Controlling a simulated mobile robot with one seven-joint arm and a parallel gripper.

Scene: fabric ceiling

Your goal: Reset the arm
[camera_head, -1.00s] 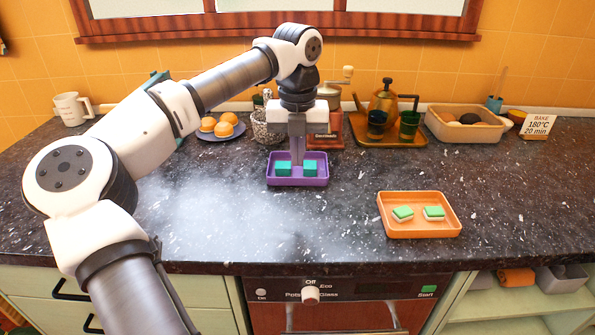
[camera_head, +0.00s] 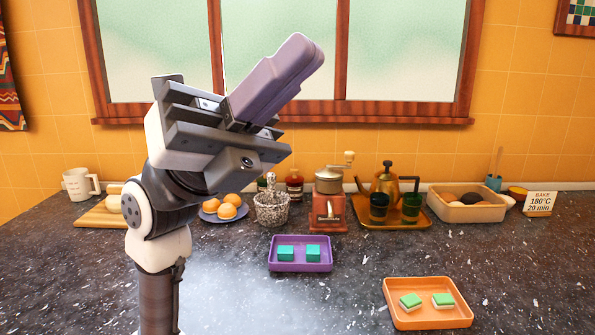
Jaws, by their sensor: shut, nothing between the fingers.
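My gripper (camera_head: 300,50) is raised high at the left of the head view, in front of the window. Its fingers point up and to the right, pressed together with nothing between them. My arm stands upright below it and is folded close to the camera. The gripper is well clear of the counter (camera_head: 235,305) and of everything on it.
A purple tray (camera_head: 300,267) holds two teal blocks. An orange tray (camera_head: 428,322) at the front right holds two green-and-white sponges. A coffee grinder (camera_head: 328,205), a tray with a kettle (camera_head: 386,180) and a plate of buns (camera_head: 224,207) line the back.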

